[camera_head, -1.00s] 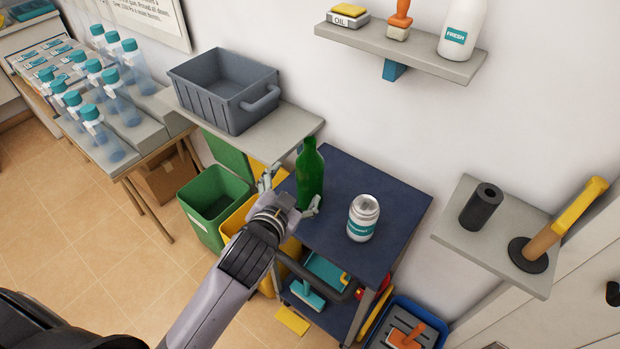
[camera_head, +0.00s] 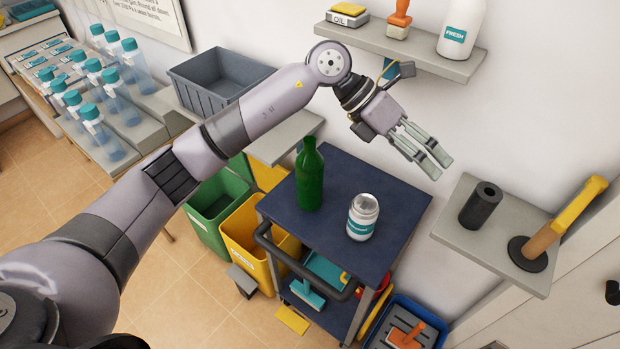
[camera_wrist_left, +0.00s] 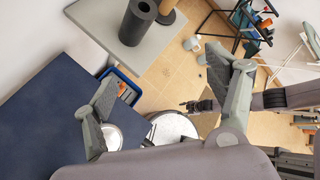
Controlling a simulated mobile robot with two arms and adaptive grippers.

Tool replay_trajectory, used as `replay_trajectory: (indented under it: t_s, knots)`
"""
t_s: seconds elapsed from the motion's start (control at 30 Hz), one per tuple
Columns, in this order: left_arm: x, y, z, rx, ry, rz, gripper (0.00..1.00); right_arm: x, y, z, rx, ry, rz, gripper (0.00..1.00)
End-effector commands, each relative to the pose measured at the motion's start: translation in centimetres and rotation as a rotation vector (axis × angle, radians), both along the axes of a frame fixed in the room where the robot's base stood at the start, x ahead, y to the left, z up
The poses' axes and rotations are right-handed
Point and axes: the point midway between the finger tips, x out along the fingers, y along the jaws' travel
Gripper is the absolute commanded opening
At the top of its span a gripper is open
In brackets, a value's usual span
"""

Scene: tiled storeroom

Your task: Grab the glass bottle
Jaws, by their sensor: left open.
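The green glass bottle (camera_head: 309,178) stands upright on the dark blue top of the cart (camera_head: 355,270), near its left corner. My left gripper (camera_head: 438,166) is open and empty, up and to the right of the bottle, clear of it. In the left wrist view my left gripper's spread fingers (camera_wrist_left: 161,72) have nothing between them, and the bottle is not seen there. What looks like my right arm's dark end (camera_wrist_left: 200,105) shows small in that view; its jaw state is unclear.
A white can (camera_head: 363,218) stands right of the bottle on the cart. A wall shelf (camera_head: 405,48) is above, and a side shelf (camera_head: 500,250) with a black cylinder (camera_head: 481,206) is right of my gripper. Green (camera_head: 218,205) and yellow bins stand left of the cart.

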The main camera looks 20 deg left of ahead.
Motion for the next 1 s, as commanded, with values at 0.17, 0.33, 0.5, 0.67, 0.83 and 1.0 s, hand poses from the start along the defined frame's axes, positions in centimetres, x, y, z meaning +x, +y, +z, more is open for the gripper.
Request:
replay_trajectory:
  t_s: [0.17, 0.33, 0.5, 0.67, 0.83, 1.0]
  knots:
    - [4.2, 10.6, -0.4, 0.519, -0.061, 0.032, 0.79, 0.1, -0.2, 0.0, -0.002, -0.001, 0.001, 0.40]
    - [5.6, 18.2, 1.8, 0.819, -0.038, 0.102, 0.79, 0.2, -0.2, 0.0, -0.002, -0.002, 0.001, 0.40]
    - [5.7, 21.0, 2.7, 0.927, -0.015, 0.137, 0.79, 0.2, -0.1, 0.0, -0.001, -0.003, 0.001, 0.40]
    - [5.6, 21.2, 0.3, 0.932, -0.009, 0.135, 0.79, 0.2, -0.1, 0.2, -0.001, -0.004, 0.001, 0.40]
    - [5.6, 21.2, -3.2, 0.932, -0.008, 0.133, 0.79, 0.3, -0.1, 1.4, -0.001, -0.005, 0.001, 0.40]
    - [5.6, 21.2, -6.6, 0.931, -0.010, 0.135, 0.79, 0.3, 0.0, 2.4, 0.000, -0.005, 0.001, 0.40]
